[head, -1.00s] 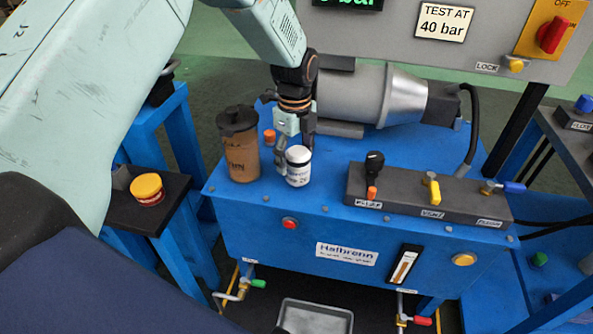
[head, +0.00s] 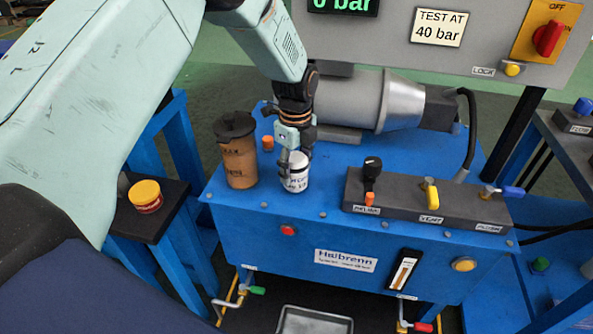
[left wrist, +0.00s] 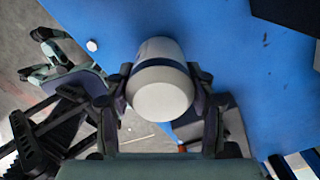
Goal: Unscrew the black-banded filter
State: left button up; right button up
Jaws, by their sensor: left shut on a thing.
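The filter is a white canister (head: 295,178) with dark lettering and a dark band near its top, standing upright on the blue bench top. In the left wrist view its pale round end (left wrist: 160,97) faces me between the two fingers. My left gripper (head: 292,158) comes down from above and behind it, with its fingers against the upper sides. It is shut on the filter, and the fingers partly cover the band.
A brown canister with a black lid (head: 238,155) stands close left of the filter. An orange cap (head: 268,143) sits behind. A valve block (head: 425,205) with levers is to the right, and a grey motor (head: 365,98) behind. A yellow-lidded tub (head: 146,196) sits on a side stand.

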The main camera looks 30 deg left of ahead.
pick_arm(q)
jog(key=shift+w, duration=0.1)
jog(key=shift+c, duration=0.8)
jog(key=shift+r, duration=0.1)
jog(key=shift+r+p, duration=0.1)
jog(key=shift+p, duration=0.4)
jog(key=n+p, duration=0.2)
jog(key=n, duration=0.1)
jog(key=shift+r+n, duration=0.1)
jog(key=shift+n, duration=0.3)
jog(key=shift+n+p, duration=0.35)
jog(key=shift+n, duration=0.25)
jog(key=n+p, duration=0.2)
jog(key=n, duration=0.1)
jog(key=shift+w+a, duration=0.1)
jog(key=shift+n+p, duration=0.3)
jog(key=shift+n, duration=0.8)
